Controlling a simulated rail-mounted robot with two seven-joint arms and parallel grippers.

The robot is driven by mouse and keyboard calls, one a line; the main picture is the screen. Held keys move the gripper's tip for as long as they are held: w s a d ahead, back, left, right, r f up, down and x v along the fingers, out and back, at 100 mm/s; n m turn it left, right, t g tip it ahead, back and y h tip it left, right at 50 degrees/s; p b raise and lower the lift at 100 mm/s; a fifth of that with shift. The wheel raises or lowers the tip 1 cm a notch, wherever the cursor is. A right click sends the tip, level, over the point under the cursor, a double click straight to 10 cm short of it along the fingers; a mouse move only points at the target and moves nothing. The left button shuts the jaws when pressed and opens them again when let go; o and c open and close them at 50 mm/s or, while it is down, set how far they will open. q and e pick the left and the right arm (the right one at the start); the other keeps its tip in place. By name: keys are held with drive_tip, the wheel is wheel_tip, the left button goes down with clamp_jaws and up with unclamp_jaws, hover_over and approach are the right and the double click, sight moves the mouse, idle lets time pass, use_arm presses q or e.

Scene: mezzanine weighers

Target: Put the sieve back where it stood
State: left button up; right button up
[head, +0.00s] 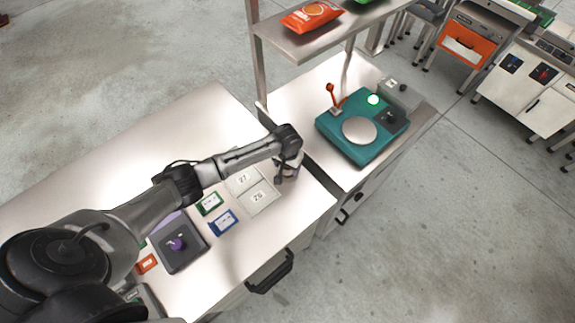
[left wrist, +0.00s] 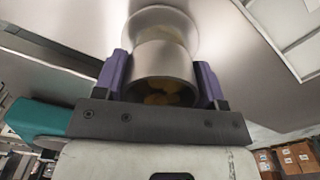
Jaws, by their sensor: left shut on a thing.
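My left gripper (head: 291,170) is over the right end of the near steel counter, beside the numbered cards. In the left wrist view its two purple fingers (left wrist: 163,80) are shut on a round silver metal vessel, which I take as the sieve (left wrist: 164,60). It has a wide pale rim and a yellowish-brown inside. In the head view the gripper and wrist hide most of it. I cannot tell whether it touches the counter. Two pale cards (head: 242,181) marked 27 and 26 lie just left of the gripper. My right gripper is not in view.
A teal weigher (head: 339,136) with a round pan, red lever and green light stands on the right counter. A shelf (head: 292,47) with an orange packet (head: 310,16) hangs above.

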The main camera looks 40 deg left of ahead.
use_arm(q)
drive_tip(key=shift+f, duration=0.15)
drive_tip(key=o, duration=1.2)
